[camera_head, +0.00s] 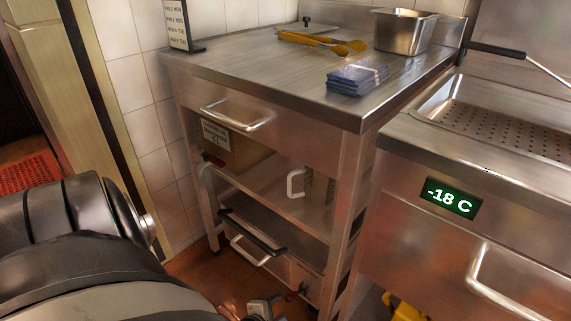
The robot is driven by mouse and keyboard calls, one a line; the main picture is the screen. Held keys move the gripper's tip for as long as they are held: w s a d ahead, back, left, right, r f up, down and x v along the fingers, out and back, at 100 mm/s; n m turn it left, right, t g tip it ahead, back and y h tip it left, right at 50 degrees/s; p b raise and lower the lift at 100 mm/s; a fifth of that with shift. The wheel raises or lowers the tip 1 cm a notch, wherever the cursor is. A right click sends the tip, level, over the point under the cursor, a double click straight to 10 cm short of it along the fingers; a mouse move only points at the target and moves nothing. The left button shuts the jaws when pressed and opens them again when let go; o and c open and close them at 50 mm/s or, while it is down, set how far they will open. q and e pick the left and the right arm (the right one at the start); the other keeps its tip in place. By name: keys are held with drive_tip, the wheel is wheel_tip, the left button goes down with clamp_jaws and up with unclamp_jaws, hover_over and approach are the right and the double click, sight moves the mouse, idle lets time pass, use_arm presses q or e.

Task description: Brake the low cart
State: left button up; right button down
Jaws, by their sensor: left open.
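A low steel cart (285,270) appears to stand under the steel worktable. It has a black push bar (250,232) and a bright metal handle (248,251) on its front. A small red part (291,297) shows low near its front, but it is too small to tell whether it is a brake. My left gripper (265,308) is at the bottom edge, low in front of the cart, open and partly cut off. I cannot tell whether it touches anything. The cart's wheels are not clearly visible. My right gripper is out of view.
The worktable (270,63) has a drawer handle (236,117) and a shelf with a cardboard box (232,150). Yellow tongs (318,40), blue folded cloths (357,79) and a steel pan (404,31) lie on top. A steel unit (420,233) stands at right. Some tiled floor (205,275) is clear.

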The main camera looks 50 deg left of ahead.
use_arm(q)
drive_tip(key=shift+p+v, duration=0.4)
drive_tip(key=shift+v, duration=1)
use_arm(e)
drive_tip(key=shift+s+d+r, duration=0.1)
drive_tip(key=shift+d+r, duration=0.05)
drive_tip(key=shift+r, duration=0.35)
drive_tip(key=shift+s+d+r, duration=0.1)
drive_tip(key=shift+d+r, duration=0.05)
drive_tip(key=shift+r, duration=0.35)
use_arm(q)
drive_tip(key=shift+r, duration=0.1)
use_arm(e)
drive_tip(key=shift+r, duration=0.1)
